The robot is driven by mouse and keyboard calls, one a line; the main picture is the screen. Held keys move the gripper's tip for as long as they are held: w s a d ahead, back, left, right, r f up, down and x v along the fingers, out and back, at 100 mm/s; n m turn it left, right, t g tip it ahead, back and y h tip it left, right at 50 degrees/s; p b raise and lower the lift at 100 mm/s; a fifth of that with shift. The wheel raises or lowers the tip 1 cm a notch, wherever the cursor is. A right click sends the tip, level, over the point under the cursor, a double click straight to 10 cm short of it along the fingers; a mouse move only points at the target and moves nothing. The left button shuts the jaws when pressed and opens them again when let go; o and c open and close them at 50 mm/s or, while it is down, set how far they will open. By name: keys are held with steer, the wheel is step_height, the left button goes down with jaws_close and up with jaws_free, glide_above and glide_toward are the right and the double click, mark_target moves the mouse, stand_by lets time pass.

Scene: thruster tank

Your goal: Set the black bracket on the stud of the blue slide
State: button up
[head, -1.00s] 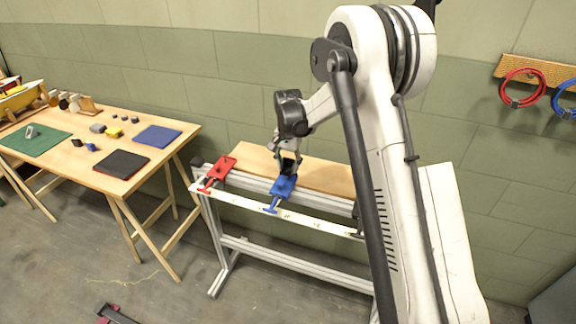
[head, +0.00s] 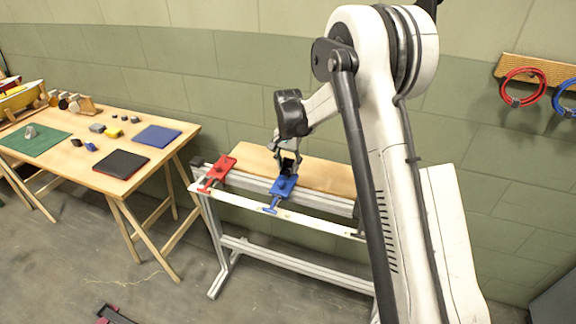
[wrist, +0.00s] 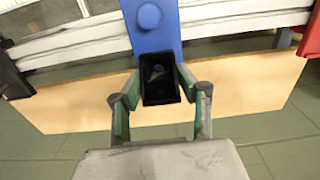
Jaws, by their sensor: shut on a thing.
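The blue slide (head: 281,188) sits on the rail of the bench, and it also shows in the wrist view (wrist: 155,38) with a round blue knob on it. My gripper (wrist: 160,84) is shut on the black bracket (wrist: 158,92), a dark open box shape between its green-edged fingers. In the head view my gripper (head: 288,164) is just above the slide, and the bracket is hard to make out.
A red slide (head: 220,168) sits to the left on the same rail. A wooden board (head: 325,176) lies behind the slides. A white strip (head: 255,207) runs along the front. The wooden table (head: 110,170) at left holds colored mats and small parts.

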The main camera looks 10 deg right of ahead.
steer(key=shift+f+b, duration=1.2)
steer(key=shift+b, duration=0.25)
stand_by(1.4)
steer(key=o, duration=1.2)
steer(key=shift+o, duration=0.2)
steer(key=shift+r, duration=0.15)
steer(key=shift+r+p, duration=1.6)
steer(key=shift+r, duration=2.25)
